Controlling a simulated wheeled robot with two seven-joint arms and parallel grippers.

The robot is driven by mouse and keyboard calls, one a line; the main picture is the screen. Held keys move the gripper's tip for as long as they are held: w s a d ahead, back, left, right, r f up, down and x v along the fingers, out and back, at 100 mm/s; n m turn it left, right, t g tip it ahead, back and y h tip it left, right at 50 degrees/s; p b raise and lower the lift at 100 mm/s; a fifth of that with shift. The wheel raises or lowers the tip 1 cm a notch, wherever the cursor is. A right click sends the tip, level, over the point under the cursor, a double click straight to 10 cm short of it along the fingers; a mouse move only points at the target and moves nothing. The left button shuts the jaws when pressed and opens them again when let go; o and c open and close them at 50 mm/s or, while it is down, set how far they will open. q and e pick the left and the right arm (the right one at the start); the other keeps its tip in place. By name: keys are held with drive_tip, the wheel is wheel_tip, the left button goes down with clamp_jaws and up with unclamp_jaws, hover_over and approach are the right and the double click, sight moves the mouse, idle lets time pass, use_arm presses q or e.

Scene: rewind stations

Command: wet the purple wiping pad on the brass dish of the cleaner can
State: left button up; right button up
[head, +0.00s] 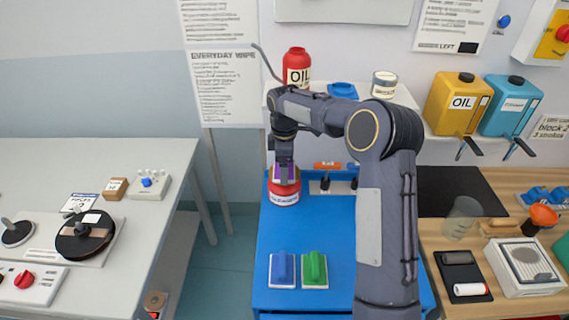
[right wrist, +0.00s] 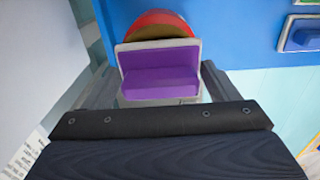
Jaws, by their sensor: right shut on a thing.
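The purple wiping pad (head: 291,172) is between the fingers of my right gripper (head: 284,165), which is shut on it. In the right wrist view the pad (right wrist: 160,83) shows a purple grip block and a pale edge between the fingers. The red and white cleaner can (head: 284,197) stands on the blue bench top, directly below the gripper. Its red rim (right wrist: 160,17) and part of the brass dish (right wrist: 158,33) show just beyond the pad. The pad is at the can's top, but I cannot tell whether it touches the dish. My left gripper is not in view.
Blue pad (head: 282,269) and green pad (head: 315,269) lie near the front of the blue bench (head: 290,235). My right arm hides part of the bench's right side. The bench's middle left is clear.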

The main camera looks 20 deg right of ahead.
drive_tip(key=shift+f+b, duration=0.3)
drive_tip(key=shift+f, duration=0.3)
drive_tip(key=shift+s+f, duration=0.1)
idle(1.3)
